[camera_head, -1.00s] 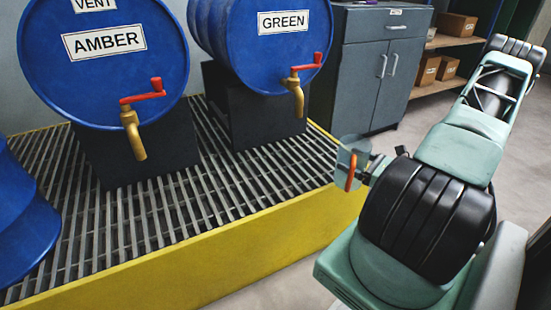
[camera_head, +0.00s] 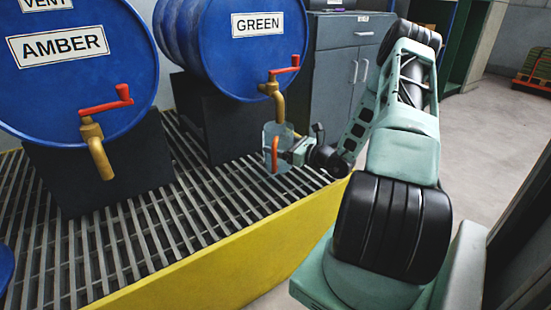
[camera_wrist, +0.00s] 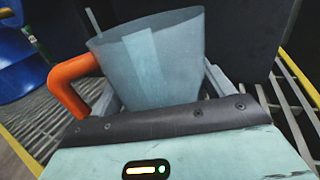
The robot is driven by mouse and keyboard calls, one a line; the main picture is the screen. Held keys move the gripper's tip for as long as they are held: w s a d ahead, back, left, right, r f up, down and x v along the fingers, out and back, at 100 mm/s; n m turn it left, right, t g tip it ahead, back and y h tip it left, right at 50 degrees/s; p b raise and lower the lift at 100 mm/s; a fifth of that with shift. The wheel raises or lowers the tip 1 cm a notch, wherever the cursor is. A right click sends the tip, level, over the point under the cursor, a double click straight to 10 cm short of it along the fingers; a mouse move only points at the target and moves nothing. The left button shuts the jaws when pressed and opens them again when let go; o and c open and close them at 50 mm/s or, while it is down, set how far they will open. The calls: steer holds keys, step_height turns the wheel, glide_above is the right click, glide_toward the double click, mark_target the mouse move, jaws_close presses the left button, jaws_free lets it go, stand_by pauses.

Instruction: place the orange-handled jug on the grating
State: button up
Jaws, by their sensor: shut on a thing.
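The orange-handled jug (camera_head: 283,137) is clear, with its orange handle (camera_head: 274,155) toward the left. My gripper (camera_head: 290,153) is shut on the jug and holds it upright or nearly so, below the brass tap (camera_head: 275,96) of the GREEN drum. In the wrist view the jug (camera_wrist: 165,55) sits between my gripper's fingers (camera_wrist: 166,92) and looks empty. The grating (camera_head: 150,235) spreads under and in front of the drums. The jug appears over its right part; whether its base touches the bars is hard to tell.
The blue GREEN drum (camera_head: 240,55) and AMBER drum (camera_head: 85,70) lie on dark stands; the AMBER tap (camera_head: 97,150) juts forward. A yellow edge (camera_head: 225,262) borders the grating. A grey cabinet (camera_head: 345,60) stands behind. Open grating lies left of the jug.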

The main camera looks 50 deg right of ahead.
steer(key=shift+w+a, duration=0.1)
steer(key=shift+w, duration=0.8)
step_height(320, 180, down, 4)
steer(key=b, duration=0.3)
steer(key=shift+r, duration=0.3)
steer(key=o, duration=1)
steer(key=shift+c, duration=0.2)
steer(key=s+p, duration=0.1)
steer(key=s, duration=0.3)
steer(key=s+d+p, duration=0.1)
steer(key=s+p, duration=0.1)
steer(key=s, duration=0.2)
steer(key=s+p, duration=0.1)
steer(key=s, duration=0.3)
steer(key=shift+d, duration=0.15)
